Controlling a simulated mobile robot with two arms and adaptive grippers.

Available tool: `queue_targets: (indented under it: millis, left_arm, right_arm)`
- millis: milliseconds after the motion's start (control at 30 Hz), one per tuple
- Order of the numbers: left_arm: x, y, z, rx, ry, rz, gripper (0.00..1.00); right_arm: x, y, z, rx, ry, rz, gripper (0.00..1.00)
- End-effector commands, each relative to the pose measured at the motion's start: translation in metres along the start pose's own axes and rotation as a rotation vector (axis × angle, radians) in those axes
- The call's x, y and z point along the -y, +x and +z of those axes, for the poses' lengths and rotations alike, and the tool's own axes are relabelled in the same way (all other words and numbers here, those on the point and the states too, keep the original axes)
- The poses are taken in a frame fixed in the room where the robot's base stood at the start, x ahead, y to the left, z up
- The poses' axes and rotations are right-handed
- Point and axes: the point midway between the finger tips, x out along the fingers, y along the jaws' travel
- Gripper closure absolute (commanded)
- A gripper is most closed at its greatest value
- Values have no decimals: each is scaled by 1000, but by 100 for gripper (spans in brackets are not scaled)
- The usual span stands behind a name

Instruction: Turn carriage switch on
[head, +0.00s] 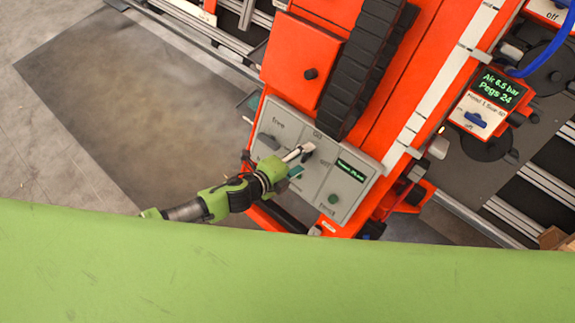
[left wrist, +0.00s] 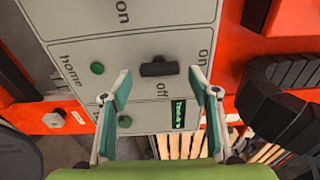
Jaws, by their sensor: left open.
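A grey control panel (head: 350,190) is fixed on the orange carriage (head: 345,65). It carries a black switch handle (left wrist: 158,68), which also shows in the head view (head: 309,148). In the left wrist view the handle lies across the picture, with "on" to its upper right and "off" below it. I cannot tell its set position for sure. My left gripper (head: 296,154) is in front of the panel, fingers spread. In the left wrist view the gripper (left wrist: 160,72) has one finger on each side of the handle, apart from it. My right gripper is not in view.
The panel also has green buttons (left wrist: 97,68), a small display (left wrist: 178,114) and another knob (head: 268,140). A black cable chain (head: 365,60) runs above it. To the right is a box with a blue switch (head: 475,119). A green surface (head: 300,270) fills the bottom.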

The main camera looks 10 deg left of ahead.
Motion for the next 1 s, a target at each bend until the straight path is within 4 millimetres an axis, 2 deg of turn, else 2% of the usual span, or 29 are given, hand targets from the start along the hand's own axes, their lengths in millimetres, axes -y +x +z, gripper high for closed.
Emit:
queue_targets:
  millis: [500, 700, 1000]
  left_arm:
    - [-2, -90, 0, 1, 1, 5, 44]
    - [-1, -106, 0, 1, 1, 3, 44]
    - [-1, -108, 0, 0, 2, 2, 44]
  right_arm:
    - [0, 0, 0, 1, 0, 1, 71]
    - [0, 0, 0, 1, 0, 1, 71]
    - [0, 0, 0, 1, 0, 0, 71]
